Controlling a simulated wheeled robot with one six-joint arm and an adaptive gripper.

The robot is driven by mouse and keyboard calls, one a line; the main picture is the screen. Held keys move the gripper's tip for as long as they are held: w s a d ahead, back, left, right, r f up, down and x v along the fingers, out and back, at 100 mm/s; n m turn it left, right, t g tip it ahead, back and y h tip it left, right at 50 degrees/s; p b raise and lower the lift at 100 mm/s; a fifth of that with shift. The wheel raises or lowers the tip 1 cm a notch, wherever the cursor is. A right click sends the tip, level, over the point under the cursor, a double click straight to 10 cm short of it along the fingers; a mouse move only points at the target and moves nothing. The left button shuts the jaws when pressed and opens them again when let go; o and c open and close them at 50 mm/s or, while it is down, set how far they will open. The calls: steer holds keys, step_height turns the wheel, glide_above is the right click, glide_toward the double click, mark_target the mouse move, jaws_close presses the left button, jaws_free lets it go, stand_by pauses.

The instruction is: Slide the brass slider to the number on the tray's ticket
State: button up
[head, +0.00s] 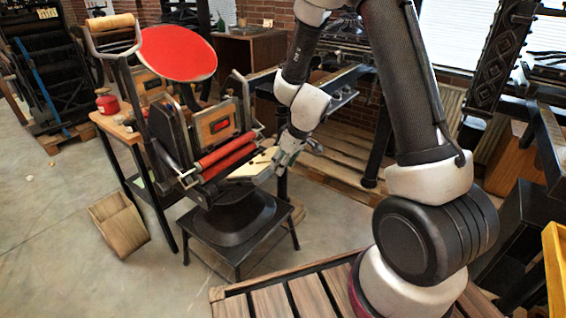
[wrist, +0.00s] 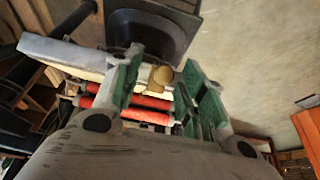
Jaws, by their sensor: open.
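The hand press (head: 200,125) stands on a small table, with a pale board (head: 252,165), likely the tray, sticking out on its right. In the wrist view a pale slab edge (wrist: 62,55) runs in from the left.
Red rollers (head: 228,154) lie close to my gripper, and show in the wrist view (wrist: 140,108). A red ink disc (head: 178,53) rises above the press. A wooden box (head: 118,222) lies on the floor. Slatted pallets (head: 335,165) and another press stand behind; the left floor is mostly open.

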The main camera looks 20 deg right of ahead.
steer(key=v, duration=1.2)
steer(key=shift+w, duration=0.1)
steer(key=s+d+r+m+h, duration=0.1)
steer(key=s+d+r+m, duration=0.2)
steer(key=s+d+r, duration=0.2)
steer(key=s+d+r+m+h, duration=0.1)
steer(key=s+d+r+m, duration=0.3)
steer(key=s+r, duration=0.7)
steer(key=s+d, duration=0.1)
steer(key=s, duration=0.7)
steer(key=shift+s+d+r+t+h, duration=0.25)
steer(key=shift+s+d+t+h, duration=0.05)
steer(key=shift+s+h, duration=0.1)
